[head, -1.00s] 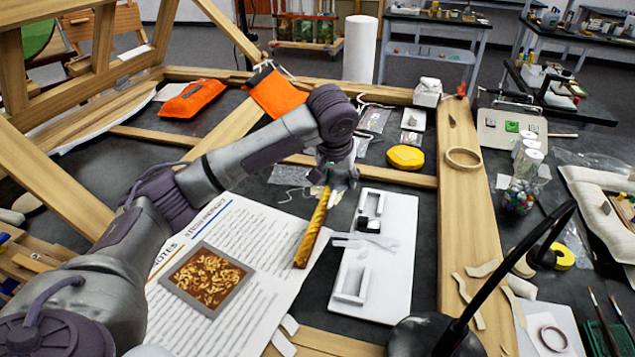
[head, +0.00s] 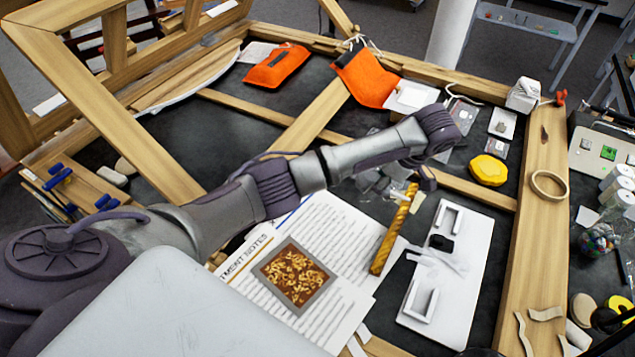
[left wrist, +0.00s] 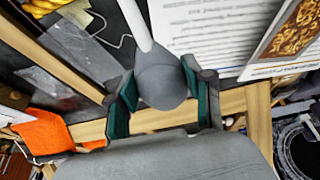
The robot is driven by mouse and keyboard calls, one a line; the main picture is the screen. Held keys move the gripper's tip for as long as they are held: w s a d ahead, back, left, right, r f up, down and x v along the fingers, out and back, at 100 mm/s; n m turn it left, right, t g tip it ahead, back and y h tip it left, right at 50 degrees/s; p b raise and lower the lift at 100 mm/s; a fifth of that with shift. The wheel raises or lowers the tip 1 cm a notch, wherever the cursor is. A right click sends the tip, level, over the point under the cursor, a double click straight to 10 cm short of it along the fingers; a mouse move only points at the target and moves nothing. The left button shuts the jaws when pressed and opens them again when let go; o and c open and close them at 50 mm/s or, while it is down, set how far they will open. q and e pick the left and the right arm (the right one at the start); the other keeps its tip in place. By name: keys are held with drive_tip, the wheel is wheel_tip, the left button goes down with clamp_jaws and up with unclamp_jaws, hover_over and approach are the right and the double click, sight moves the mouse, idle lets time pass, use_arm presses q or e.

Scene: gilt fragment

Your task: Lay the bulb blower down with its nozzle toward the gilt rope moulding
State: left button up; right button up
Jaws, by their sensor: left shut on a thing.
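The bulb blower (left wrist: 163,86) shows in the left wrist view as a round grey bulb with a long white nozzle pointing to the top of the picture. My left gripper (left wrist: 158,92) is shut on the bulb, with teal-padded fingers on both sides. In the head view the left gripper (head: 425,178) is at the far end of the gilt rope moulding (head: 393,233), partly hidden by my forearm, and the blower cannot be made out there. The moulding is a twisted golden rod lying along the printed sheet's right edge. My right gripper is not in view.
The printed notes sheet (head: 345,232) carries a gilt pattern picture (head: 294,275). A white board with raised holders (head: 470,290) lies right of the moulding. A yellow disc (head: 488,170) and orange pouches (head: 364,76) lie farther back. Wooden frame bars (head: 535,215) border the area.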

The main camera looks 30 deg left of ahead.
use_arm(q)
drive_tip(key=a+f+b, duration=0.3)
drive_tip(key=a+f, duration=0.1)
drive_tip(key=a, duration=0.1)
drive_tip(key=shift+s+a+f+b, duration=0.1)
drive_tip(key=shift+a+f+b, duration=0.15)
drive_tip(key=shift+b, duration=0.15)
drive_tip(key=p, duration=0.1)
hover_over(330, 199)
drive_tip(key=d, duration=0.2)
drive_tip(key=shift+f, duration=0.8)
drive_tip(key=shift+a+f, duration=0.4)
drive_tip(key=shift+a, duration=0.05)
wheel_tip(330, 199, down, 3)
drive_tip(key=shift+d+f+p, duration=0.1)
drive_tip(key=shift+f+p, duration=0.05)
drive_tip(key=shift+p, duration=0.5)
drive_tip(key=shift+f, duration=0.3)
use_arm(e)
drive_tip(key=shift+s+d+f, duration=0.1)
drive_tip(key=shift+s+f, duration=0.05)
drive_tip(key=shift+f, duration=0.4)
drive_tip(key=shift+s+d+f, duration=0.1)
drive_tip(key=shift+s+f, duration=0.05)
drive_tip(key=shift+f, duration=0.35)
